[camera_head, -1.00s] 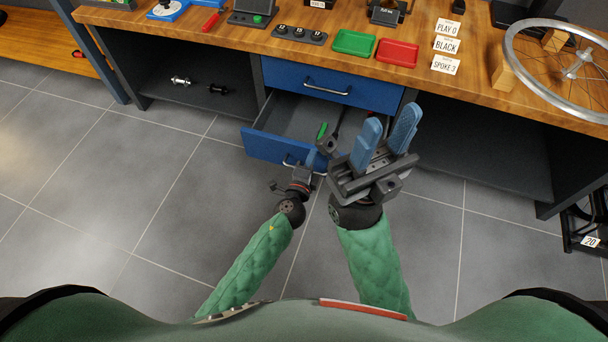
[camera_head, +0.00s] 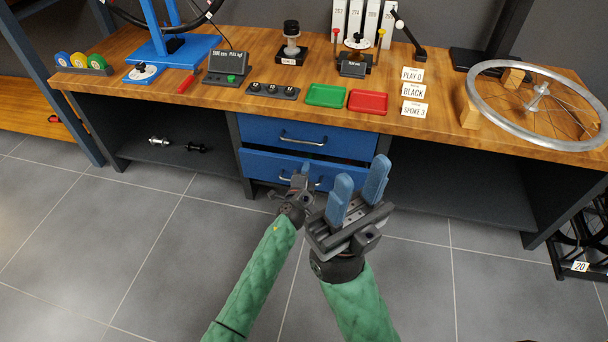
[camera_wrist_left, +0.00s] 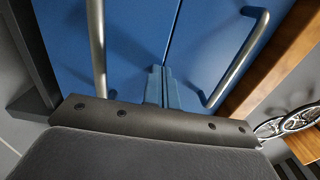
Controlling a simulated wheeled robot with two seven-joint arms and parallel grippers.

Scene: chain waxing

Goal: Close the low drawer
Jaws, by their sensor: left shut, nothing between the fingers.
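The low drawer (camera_head: 262,166) has a blue front with a metal handle and sits under a matching upper drawer (camera_head: 270,130). It is almost flush with the cabinet, and a dark strip shows above its right part. My left gripper (camera_head: 304,172) is shut and empty in front of the low drawer, near its handle. In the left wrist view the shut fingers (camera_wrist_left: 160,84) point at the blue fronts by the seam, between the low drawer's handle (camera_wrist_left: 97,45) and the upper handle (camera_wrist_left: 238,58); contact cannot be told. My right gripper (camera_head: 358,188) is open and empty, hiding the drawer's right end.
The wooden workbench (camera_head: 225,112) above holds a green tray (camera_head: 326,95), a red tray (camera_head: 368,102), label cards and a wheel (camera_head: 535,100). Open shelf bays flank the drawers. The grey floor (camera_head: 130,235) in front is clear.

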